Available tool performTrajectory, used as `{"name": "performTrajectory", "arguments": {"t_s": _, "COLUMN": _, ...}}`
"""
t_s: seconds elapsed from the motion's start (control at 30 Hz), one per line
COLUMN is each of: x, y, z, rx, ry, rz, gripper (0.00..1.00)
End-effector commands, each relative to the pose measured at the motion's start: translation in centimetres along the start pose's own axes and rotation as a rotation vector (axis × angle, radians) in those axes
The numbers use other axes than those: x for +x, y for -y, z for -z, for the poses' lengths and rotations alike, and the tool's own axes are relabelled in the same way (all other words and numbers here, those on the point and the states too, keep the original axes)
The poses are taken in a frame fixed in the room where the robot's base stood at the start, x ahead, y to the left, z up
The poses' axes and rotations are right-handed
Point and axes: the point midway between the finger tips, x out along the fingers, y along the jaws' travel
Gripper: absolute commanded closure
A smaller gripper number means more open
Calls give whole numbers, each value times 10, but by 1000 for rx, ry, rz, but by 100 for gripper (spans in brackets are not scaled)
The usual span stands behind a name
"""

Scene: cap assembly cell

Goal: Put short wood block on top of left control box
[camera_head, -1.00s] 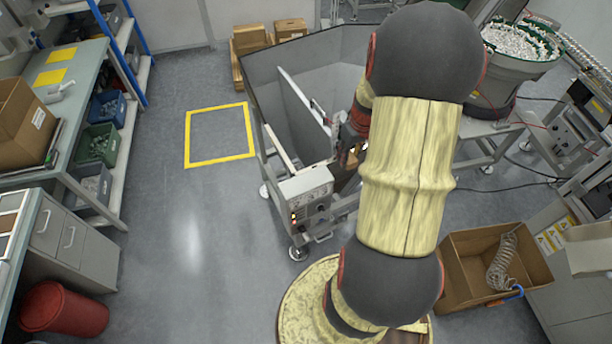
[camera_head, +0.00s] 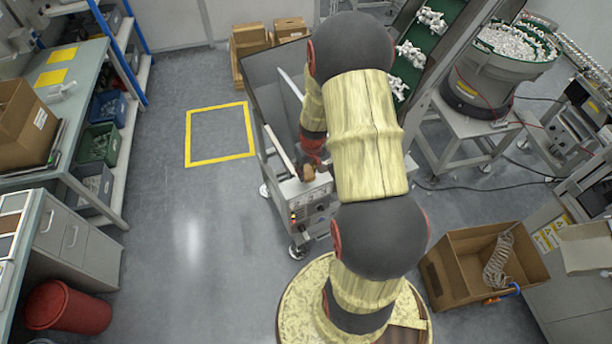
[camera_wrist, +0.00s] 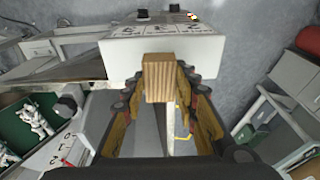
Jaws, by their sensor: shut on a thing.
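The short wood block (camera_wrist: 158,79) is held between the fingertips of my gripper (camera_wrist: 160,88) in the wrist view. In the head view the block (camera_head: 308,173) shows as a small brown piece below my gripper (camera_head: 312,158), at the back edge of the left control box (camera_head: 310,197). The control box is pale, with knobs and lit buttons on its front. In the wrist view the box (camera_wrist: 205,52) lies beyond the block, which overlaps its edge. I cannot tell whether the block touches the box.
A large grey metal bin (camera_head: 267,90) stands behind the control box. A green conveyor (camera_head: 421,45) with white parts is to the right of my arm. A cardboard box (camera_head: 440,262) stands on the floor at right. The floor left of the control box is clear.

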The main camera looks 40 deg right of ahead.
Motion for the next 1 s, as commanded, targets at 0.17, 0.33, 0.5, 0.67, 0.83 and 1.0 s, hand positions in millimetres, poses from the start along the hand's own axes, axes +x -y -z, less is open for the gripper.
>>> {"name": "performTrajectory", "arguments": {"t_s": 0.17, "x": 24, "y": 5, "z": -3, "rx": 2, "ry": 6, "rz": 2, "gripper": 92}}
{"name": "performTrajectory", "arguments": {"t_s": 0.33, "x": 36, "y": 4, "z": -3, "rx": 0, "ry": 1, "rz": 0, "gripper": 92}}
{"name": "performTrajectory", "arguments": {"t_s": 0.5, "x": 36, "y": 4, "z": -3, "rx": 0, "ry": 1, "rz": 0, "gripper": 92}}
{"name": "performTrajectory", "arguments": {"t_s": 0.67, "x": 40, "y": 4, "z": -4, "rx": 0, "ry": 1, "rz": 0, "gripper": 70}}
{"name": "performTrajectory", "arguments": {"t_s": 0.83, "x": 38, "y": 4, "z": -4, "rx": 0, "ry": 1, "rz": 0, "gripper": 60}}
{"name": "performTrajectory", "arguments": {"t_s": 1.0, "x": 38, "y": 4, "z": -4, "rx": 0, "ry": 1, "rz": 0, "gripper": 52}}
